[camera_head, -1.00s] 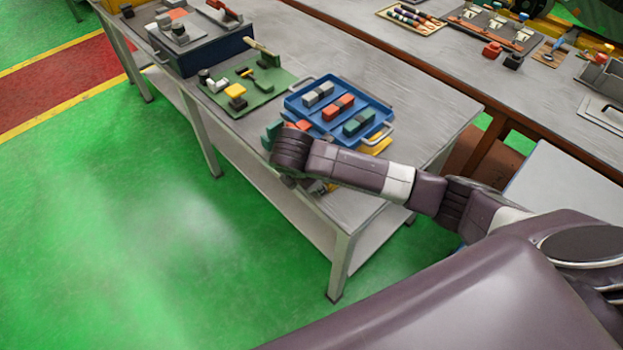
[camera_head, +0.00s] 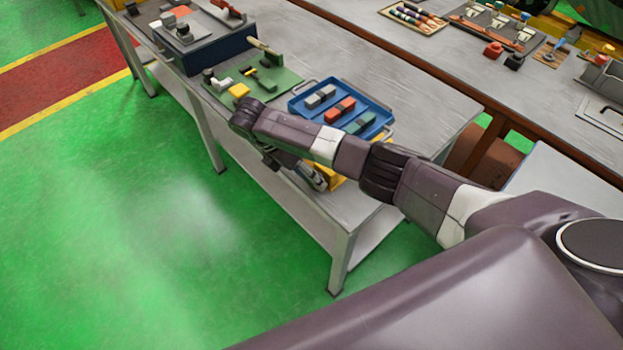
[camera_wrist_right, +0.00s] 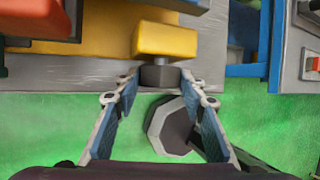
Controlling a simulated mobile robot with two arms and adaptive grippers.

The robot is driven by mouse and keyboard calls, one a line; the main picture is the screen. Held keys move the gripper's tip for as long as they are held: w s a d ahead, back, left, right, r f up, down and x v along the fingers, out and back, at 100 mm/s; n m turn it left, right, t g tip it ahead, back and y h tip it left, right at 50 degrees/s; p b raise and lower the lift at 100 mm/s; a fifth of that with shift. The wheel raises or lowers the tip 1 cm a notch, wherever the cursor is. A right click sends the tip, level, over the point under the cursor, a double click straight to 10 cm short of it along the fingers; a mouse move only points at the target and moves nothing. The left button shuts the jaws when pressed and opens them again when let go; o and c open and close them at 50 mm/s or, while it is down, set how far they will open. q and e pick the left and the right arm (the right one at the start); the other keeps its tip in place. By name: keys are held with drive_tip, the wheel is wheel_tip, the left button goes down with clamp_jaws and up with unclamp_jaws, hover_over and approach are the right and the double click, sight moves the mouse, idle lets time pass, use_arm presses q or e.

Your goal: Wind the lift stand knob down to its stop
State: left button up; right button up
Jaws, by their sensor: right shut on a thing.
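The yellow lift stand (camera_head: 336,181) is at the near edge of the grey table, partly hidden behind my right arm. In the right wrist view the yellow body (camera_wrist_right: 166,40) has a short shaft and a dark grey knob (camera_wrist_right: 160,76) on its near side. My right gripper (camera_wrist_right: 160,80) has its two fingertips on either side of this knob and is shut on it. In the head view the right gripper (camera_head: 318,179) is beside the stand, small and partly hidden. The left gripper is not in view.
A blue tray (camera_head: 297,107) with coloured blocks lies behind my right arm. A green board (camera_head: 285,78) with small tools lies further left. In the wrist view, a dark octagonal part (camera_wrist_right: 172,126) shows below the knob; I cannot tell what it is. Green floor lies before the table.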

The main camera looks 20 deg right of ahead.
drive_tip(key=shift+g, duration=0.3)
idle(0.4)
drive_tip(key=o, duration=1.2)
drive_tip(key=shift+c, duration=0.2)
drive_tip(key=shift+w+a+r, duration=0.1)
drive_tip(key=v, duration=1.1)
drive_tip(key=shift+a+r, duration=0.3)
